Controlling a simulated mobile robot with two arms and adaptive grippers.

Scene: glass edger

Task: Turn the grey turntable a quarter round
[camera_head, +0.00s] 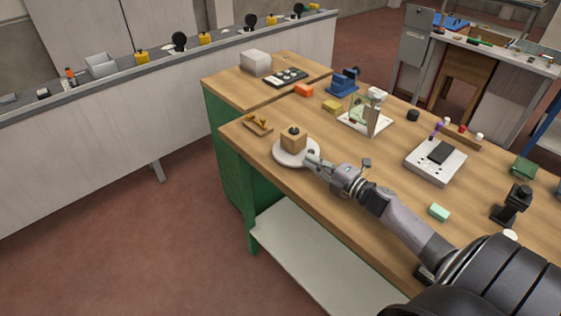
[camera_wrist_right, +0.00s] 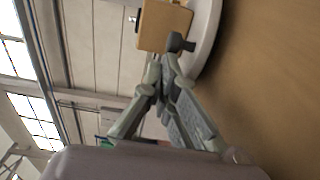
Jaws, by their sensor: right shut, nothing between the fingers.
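The grey turntable (camera_head: 283,157) is a pale round disc near the front left corner of the wooden workbench. A tan wooden block (camera_head: 293,141) with a dark knob on top stands on it. My right gripper (camera_head: 309,158) is shut and empty, with its fingertips at the right side of the disc, close to the block. In the right wrist view the fingers (camera_wrist_right: 168,62) come together in front of the block (camera_wrist_right: 163,27) and the disc's rim (camera_wrist_right: 208,35). I cannot tell whether they touch either one. My left gripper is not in view.
A wooden tray with yellow pieces (camera_head: 258,125) lies just left of the turntable. A glass piece on a white base (camera_head: 365,122), a yellow block (camera_head: 332,106) and an orange block (camera_head: 304,90) stand behind. A mint block (camera_head: 439,212) lies right of my arm.

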